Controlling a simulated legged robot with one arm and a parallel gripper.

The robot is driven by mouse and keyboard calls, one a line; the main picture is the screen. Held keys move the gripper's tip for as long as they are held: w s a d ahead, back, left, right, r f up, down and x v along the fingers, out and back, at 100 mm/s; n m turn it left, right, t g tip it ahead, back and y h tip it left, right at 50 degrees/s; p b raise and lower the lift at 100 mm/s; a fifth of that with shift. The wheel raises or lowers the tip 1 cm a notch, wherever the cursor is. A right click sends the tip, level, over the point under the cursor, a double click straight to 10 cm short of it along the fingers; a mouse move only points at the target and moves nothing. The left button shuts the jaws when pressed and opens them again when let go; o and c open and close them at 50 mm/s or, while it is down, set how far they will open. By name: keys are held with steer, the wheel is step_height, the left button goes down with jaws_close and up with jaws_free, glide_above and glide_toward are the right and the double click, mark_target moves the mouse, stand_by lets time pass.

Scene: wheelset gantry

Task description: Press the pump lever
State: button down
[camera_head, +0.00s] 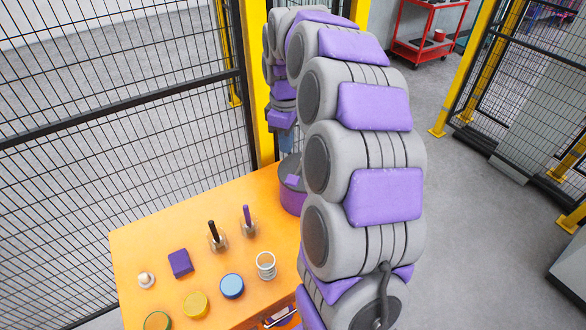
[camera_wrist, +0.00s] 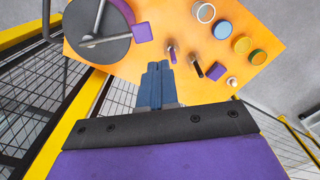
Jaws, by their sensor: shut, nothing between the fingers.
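The pump appears to be the round purple drum with a dark top (camera_wrist: 85,50) at the upper left of the wrist view. Grey bars (camera_wrist: 112,39) cross its top, and one ends beside a purple square pad (camera_wrist: 141,33), likely the lever. In the head view, the drum (camera_head: 293,203) stands at the table's back edge, partly hidden by my arm. My gripper (camera_wrist: 158,66) has blue-grey fingers pressed together, empty. In the wrist view they are right of and below the drum, apart from the pad. In the head view, my arm hides most of the lever.
The orange table (camera_head: 220,200) holds a purple block (camera_head: 180,263), a black-handled tool (camera_head: 214,235), a purple-handled tool (camera_head: 247,220), a white ring-shaped cup (camera_head: 266,265), and blue (camera_head: 232,286) and yellow (camera_head: 196,305) round pieces. A mesh fence (camera_head: 120,130) and yellow post (camera_head: 256,80) stand behind.

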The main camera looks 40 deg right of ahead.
mark_target(293, 179)
steer(key=d, duration=0.1)
steer(key=w+d, duration=0.1)
steer(key=d, duration=0.1)
steer(key=shift+w+d, duration=0.15)
steer(key=shift+w, duration=0.1)
steer(key=shift+f, duration=0.1)
step_height(293, 179, down, 14)
steer(key=shift+r+b, duration=0.1)
steer(key=shift+b, duration=0.6)
